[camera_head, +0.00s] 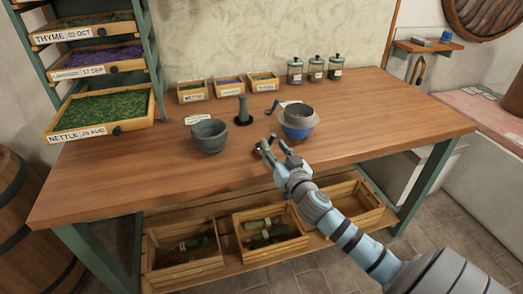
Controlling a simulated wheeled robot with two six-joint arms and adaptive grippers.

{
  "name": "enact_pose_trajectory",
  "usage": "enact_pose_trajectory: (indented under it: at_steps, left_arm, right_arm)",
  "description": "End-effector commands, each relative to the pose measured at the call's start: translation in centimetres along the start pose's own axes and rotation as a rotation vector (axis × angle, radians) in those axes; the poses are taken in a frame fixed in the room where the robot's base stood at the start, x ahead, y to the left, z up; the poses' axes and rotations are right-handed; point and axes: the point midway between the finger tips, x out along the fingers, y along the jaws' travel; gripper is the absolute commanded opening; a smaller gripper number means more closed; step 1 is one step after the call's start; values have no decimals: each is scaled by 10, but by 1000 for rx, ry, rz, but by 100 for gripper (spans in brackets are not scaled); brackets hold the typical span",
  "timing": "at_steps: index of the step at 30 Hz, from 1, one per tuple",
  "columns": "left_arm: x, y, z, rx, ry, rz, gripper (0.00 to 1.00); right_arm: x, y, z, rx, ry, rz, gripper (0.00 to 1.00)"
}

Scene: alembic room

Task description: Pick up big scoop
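My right gripper (272,145) comes in from the lower right and hangs over the front middle of the wooden table (130,180). Its fingers look spread apart with nothing between them. A small dark, bluish piece (273,106) stands up just left of the beige and blue bowl (299,122); it may be a scoop handle, but I cannot tell. The bowl is just beyond and to the right of the fingertips. No scoop can be made out clearly, and the bowl's inside is hard to see. My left gripper is not in view.
A grey mortar (209,136) and an upright dark pestle (243,112) stand left of the gripper. Small labelled boxes (228,89) and lidded jars (315,69) line the back. Herb drawers (100,113) stand at left. The table's right side is clear.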

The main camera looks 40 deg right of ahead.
Motion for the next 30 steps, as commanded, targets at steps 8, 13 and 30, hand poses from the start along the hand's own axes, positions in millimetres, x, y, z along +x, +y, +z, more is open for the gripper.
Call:
enact_pose_trajectory:
  at_steps: [8,13,30]
  left_arm:
    - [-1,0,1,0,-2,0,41]
    - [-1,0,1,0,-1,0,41]
    - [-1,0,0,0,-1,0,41]
  right_arm:
    - [46,4,3,2,1,1,38]
    - [46,5,3,-1,0,1,38]
    - [46,5,3,-1,0,1,0]
